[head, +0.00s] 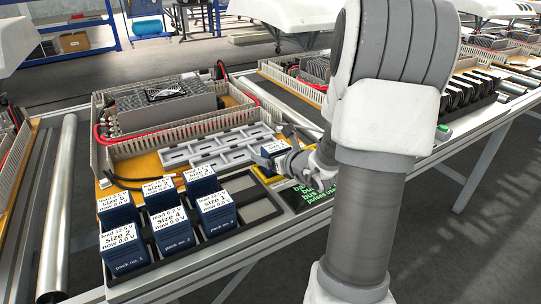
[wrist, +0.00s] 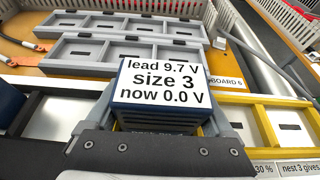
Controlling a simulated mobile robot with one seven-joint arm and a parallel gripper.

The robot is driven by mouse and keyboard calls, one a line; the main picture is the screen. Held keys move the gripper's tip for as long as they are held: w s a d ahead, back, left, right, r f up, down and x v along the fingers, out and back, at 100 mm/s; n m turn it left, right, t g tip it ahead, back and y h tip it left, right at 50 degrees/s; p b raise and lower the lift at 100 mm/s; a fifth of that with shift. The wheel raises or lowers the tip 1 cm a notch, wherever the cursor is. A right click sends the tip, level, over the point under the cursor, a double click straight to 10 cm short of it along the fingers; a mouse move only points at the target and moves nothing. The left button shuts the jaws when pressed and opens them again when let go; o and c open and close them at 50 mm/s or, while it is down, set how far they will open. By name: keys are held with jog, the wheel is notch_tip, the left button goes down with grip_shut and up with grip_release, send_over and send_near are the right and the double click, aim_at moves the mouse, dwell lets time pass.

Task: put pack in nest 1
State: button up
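My gripper (head: 283,158) is shut on a dark blue pack (head: 272,148) with a white top label. In the wrist view the held pack (wrist: 163,88) reads "lead 9.7 V, size 3, now 0.0 V", and the gripper fingers (wrist: 160,135) lie on both sides of it. The pack is over the near right end of the grey nest frames (head: 212,150), which have empty recesses. The wrist view shows a grey nest frame (wrist: 125,50) beyond the pack. I cannot tell which nest is nest 1, or whether the pack touches anything beneath.
A black rack (head: 245,232) at the front holds several blue packs (head: 172,232), with free slots at its right. A grey unit (head: 165,103) with red cables stands behind the nests, between slotted duct walls (head: 98,135). A display with green text (head: 308,196) lies right.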

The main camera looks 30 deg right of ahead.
jog(key=shift+o, duration=0.9)
jog(key=shift+r+p, duration=0.25)
jog(key=shift+p, duration=0.1)
jog(key=p+v, duration=0.3)
jog(key=v, duration=0.9)
jog(key=shift+f, duration=0.1)
